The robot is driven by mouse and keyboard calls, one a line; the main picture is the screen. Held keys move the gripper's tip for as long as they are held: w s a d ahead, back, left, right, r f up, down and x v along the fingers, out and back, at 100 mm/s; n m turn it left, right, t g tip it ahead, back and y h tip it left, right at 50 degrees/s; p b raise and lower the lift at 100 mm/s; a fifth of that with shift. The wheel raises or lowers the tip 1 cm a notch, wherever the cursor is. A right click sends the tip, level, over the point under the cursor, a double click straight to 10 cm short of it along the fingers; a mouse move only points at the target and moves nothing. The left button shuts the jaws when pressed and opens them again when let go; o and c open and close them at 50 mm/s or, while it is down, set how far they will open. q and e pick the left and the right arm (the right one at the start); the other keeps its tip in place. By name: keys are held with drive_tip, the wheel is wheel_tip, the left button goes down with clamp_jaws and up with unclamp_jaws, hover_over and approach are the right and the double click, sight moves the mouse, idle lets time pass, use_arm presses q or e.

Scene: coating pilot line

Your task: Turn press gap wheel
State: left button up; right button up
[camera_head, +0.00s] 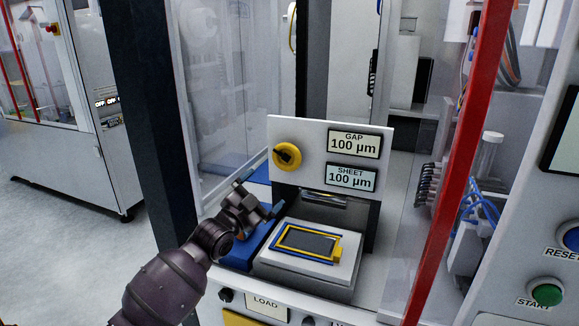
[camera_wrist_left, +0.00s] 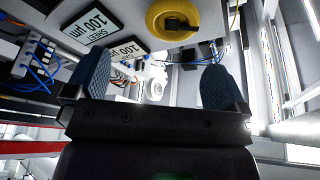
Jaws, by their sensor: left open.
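The press gap wheel (camera_head: 293,163) is a yellow round knob with a black middle on the left of a pale upright panel (camera_head: 310,132). A display beside it (camera_head: 354,144) reads GAP 100 µm. A second display below (camera_head: 350,177) reads SHEET 100 µm. My left gripper (camera_head: 262,197) is open and empty, below and a little left of the wheel, apart from it. In the left wrist view the wheel (camera_wrist_left: 160,20) shows at the top, beyond the gap between the two blue-padded fingers (camera_wrist_left: 152,80). My right gripper is not in view.
Below the panel, a white block (camera_head: 295,268) bears a yellow-framed dark plate (camera_head: 306,243). A red post (camera_head: 460,160) stands at the right and a dark post (camera_head: 147,120) at the left. A green START button (camera_head: 547,292) is at lower right.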

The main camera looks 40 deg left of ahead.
sight(286, 157)
use_arm(q)
drive_tip(key=shift+t, duration=0.3)
drive_tip(key=x, duration=0.7)
drive_tip(key=a+r+b+x, duration=0.1)
drive_tip(key=x, duration=0.3)
drive_tip(key=shift+s+r, duration=0.1)
drive_tip(key=shift+r, duration=0.05)
drive_tip(key=shift+w+r, duration=0.15)
drive_tip(key=shift+w, duration=0.4)
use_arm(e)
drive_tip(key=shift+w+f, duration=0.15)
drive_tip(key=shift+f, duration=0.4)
use_arm(q)
drive_tip(key=c, duration=0.7)
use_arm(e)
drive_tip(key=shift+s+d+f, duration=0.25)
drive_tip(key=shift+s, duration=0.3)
